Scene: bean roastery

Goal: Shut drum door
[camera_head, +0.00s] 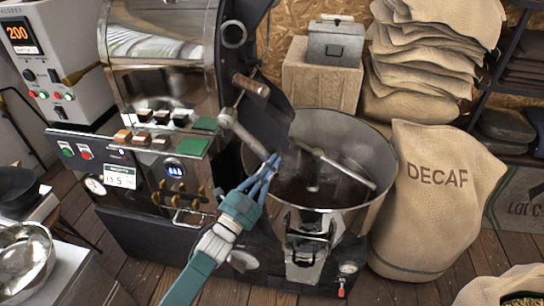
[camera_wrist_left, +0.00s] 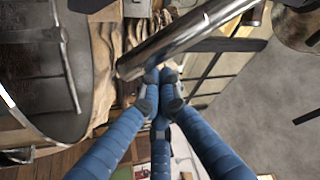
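The roaster (camera_head: 160,85) has a polished steel drum housing. A dark panel (camera_head: 272,118), which looks like the drum door, stands at its right end above the cooling bin; I cannot tell how far it is open. A metal lever (camera_head: 243,135) with a round knob slopes down in front of it. My left gripper (camera_head: 272,163) has its blue fingertips at the lever's lower end. In the left wrist view a shiny metal bar (camera_wrist_left: 195,38) crosses in front of the fingertips (camera_wrist_left: 161,78), which are drawn together. I cannot tell if they grip it. My right gripper is not in view.
A round cooling bin (camera_head: 345,125) with a stirring arm is right below the panel. A DECAF sack (camera_head: 437,205) and piled sacks (camera_head: 420,55) stand to the right. A control cabinet (camera_head: 60,60) and a steel bowl (camera_head: 22,260) are at left.

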